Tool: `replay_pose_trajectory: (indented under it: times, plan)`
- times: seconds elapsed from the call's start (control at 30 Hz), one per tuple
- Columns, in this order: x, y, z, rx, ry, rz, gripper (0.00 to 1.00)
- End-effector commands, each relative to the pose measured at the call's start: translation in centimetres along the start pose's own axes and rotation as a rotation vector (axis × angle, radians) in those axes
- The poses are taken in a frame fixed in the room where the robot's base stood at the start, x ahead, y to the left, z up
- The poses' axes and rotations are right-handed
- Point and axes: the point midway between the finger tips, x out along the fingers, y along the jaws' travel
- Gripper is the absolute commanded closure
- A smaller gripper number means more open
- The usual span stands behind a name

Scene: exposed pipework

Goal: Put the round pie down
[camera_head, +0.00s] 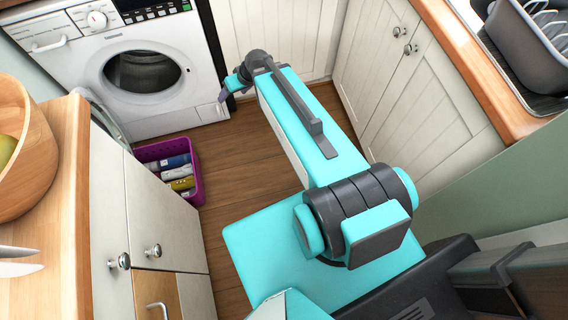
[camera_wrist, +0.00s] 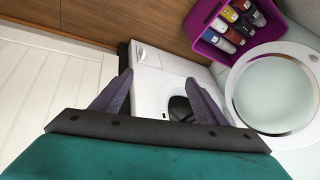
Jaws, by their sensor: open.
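I see no round pie in either view. My gripper (camera_wrist: 160,80) is open, with its two dark fingers spread apart in the wrist view. Nothing shows between the fingers but the white washing machine beyond. In the head view my gripper (camera_head: 223,96) is at the far end of my outstretched arm, partly hidden by the wrist, in front of the washing machine's right edge.
The washing machine (camera_head: 185,95) stands at the back left. A purple crate (camera_head: 197,170) of several bottles sits on the wooden floor and shows in the wrist view (camera_wrist: 209,42). Counters with a wooden bowl (camera_head: 35,160) and a dish rack (camera_head: 525,50) flank me.

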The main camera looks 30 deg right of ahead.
Motion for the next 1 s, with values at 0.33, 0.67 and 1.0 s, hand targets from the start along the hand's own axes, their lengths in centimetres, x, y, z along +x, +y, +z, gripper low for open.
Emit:
replay_pose_trajectory:
  times: [0.33,0.67,1.0]
  plan:
    - [4.7,0.4,15.2,0.084,-0.335,0.052,0.33]
    - [5.3,1.1,29.3,0.153,-0.643,0.151,0.33]
    - [3.7,2.0,38.5,0.19,-0.85,0.253,0.33]
